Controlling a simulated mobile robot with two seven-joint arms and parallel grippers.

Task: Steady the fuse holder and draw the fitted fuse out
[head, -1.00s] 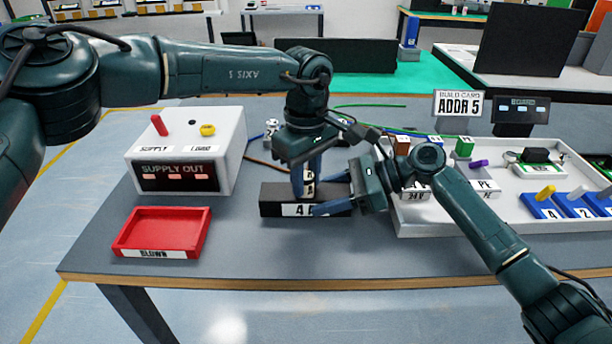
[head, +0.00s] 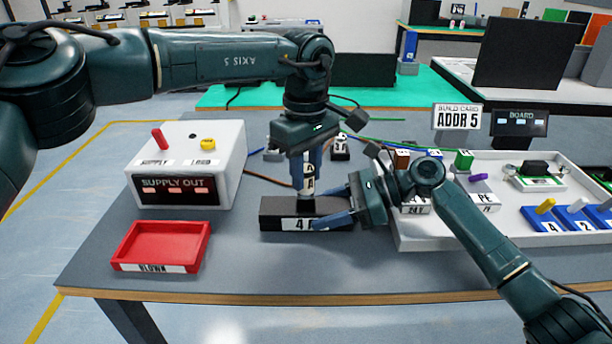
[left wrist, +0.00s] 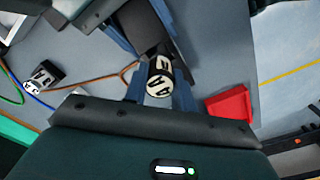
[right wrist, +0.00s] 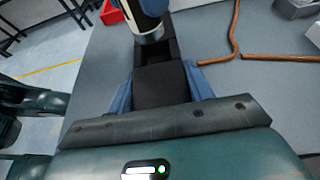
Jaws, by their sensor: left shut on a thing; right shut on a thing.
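The fuse (head: 309,171), white with black letters, is held upright between the fingers of my left gripper (head: 308,187). It also shows in the left wrist view (left wrist: 159,80). In the right wrist view its metal lower end (right wrist: 150,36) shows above the slot of the black fuse holder (right wrist: 160,88); I cannot tell if it is fully clear. The fuse holder (head: 277,213) sits flat on the table with a white label on its front. My right gripper (head: 330,206) is shut across the holder's right end, one finger on each long side.
An empty red tray (head: 135,268) marked BLOWN stands at the front left. Behind it is the white supply box (head: 225,160). A white tray (head: 420,238) with several parts lies at right. A brown cable (right wrist: 232,35) lies behind the holder.

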